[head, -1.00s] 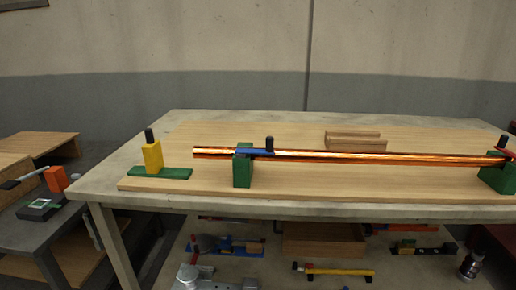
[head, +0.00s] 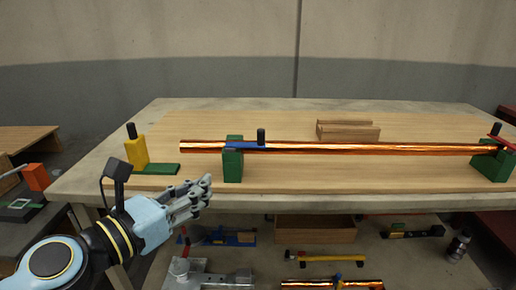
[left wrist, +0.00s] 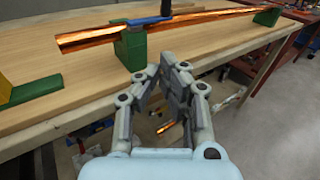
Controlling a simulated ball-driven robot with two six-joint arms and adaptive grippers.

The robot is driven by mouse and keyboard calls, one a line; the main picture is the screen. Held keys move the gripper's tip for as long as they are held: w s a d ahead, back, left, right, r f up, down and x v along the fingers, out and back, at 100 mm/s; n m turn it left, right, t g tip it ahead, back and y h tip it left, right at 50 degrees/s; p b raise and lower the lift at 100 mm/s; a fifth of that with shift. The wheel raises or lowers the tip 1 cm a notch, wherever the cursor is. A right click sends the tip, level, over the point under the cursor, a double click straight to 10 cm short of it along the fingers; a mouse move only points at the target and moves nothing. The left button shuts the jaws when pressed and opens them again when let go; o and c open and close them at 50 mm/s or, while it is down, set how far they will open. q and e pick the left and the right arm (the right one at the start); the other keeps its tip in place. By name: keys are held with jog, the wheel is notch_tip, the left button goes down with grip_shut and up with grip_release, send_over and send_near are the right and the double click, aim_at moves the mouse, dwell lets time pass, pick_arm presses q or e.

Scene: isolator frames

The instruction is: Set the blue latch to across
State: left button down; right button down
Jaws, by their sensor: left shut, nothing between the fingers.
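The blue latch (head: 246,145) lies on top of the left green block (head: 233,170), along the copper bar, with a black knob (head: 261,135) standing up from it. In the left wrist view the blue latch (left wrist: 149,20) shows at the top, above the green block (left wrist: 131,47). The copper bar (head: 380,148) rests across the left and right green blocks. My left gripper (head: 208,186) is shut and empty, in front of the table edge, lower left of the green block. The fingertips show close together in the left wrist view (left wrist: 167,67). My right gripper is not in view.
A yellow post with a black top (head: 136,150) stands on a green base at the table's left. A red latch (head: 499,141) is at the right green block (head: 491,166). A wooden block (head: 347,132) lies behind the bar. A lower shelf holds several tools.

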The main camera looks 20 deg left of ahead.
pick_arm(q)
jog(key=r, duration=0.3)
jog(key=shift+s+d+r+t+h, duration=0.25)
jog(key=shift+d+r+t+h, duration=0.05)
jog(key=shift+d, duration=0.05)
jog(key=p, duration=0.2)
send_near(260, 137)
jog(key=x, duration=0.7)
jog(key=shift+w, duration=0.1)
